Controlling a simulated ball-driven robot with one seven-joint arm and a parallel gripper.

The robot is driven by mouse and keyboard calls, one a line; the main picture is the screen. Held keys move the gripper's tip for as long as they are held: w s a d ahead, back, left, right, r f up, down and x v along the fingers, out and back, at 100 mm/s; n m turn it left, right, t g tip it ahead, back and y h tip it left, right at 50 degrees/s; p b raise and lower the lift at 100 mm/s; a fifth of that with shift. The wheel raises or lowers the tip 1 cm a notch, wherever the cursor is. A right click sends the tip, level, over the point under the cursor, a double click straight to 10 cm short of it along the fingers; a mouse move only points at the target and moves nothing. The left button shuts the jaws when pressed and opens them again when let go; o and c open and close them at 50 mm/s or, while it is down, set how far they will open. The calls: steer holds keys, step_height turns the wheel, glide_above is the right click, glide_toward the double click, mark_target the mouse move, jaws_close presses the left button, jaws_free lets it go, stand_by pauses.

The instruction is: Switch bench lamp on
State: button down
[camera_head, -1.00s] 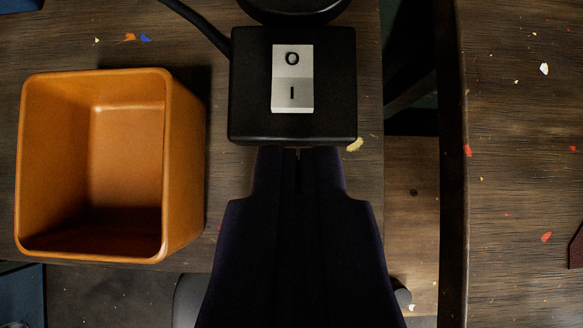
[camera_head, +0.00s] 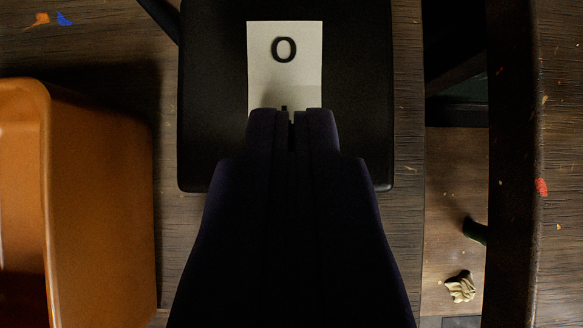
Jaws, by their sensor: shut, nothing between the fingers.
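The bench lamp's switch box (camera_head: 215,120) is black and sits on the wooden bench. A pale rocker switch (camera_head: 265,60) is set in its top, with the O mark showing on the far half. The near half with the I mark is mostly hidden behind my fingertips. My gripper (camera_head: 291,115) is shut and empty, its tips over the near half of the rocker. I cannot tell whether the tips touch it. The lamp itself is not clearly in view.
A gap separates the bench from another wooden top (camera_head: 560,200) on the right. A crumpled pale scrap (camera_head: 461,287) lies low in the gap. A dark cable (camera_head: 160,15) runs at the upper left.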

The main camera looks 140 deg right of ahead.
steer(key=shift+r, duration=0.15)
steer(key=shift+r+p, duration=0.7)
steer(key=shift+p, duration=0.15)
steer(key=shift+r, duration=0.1)
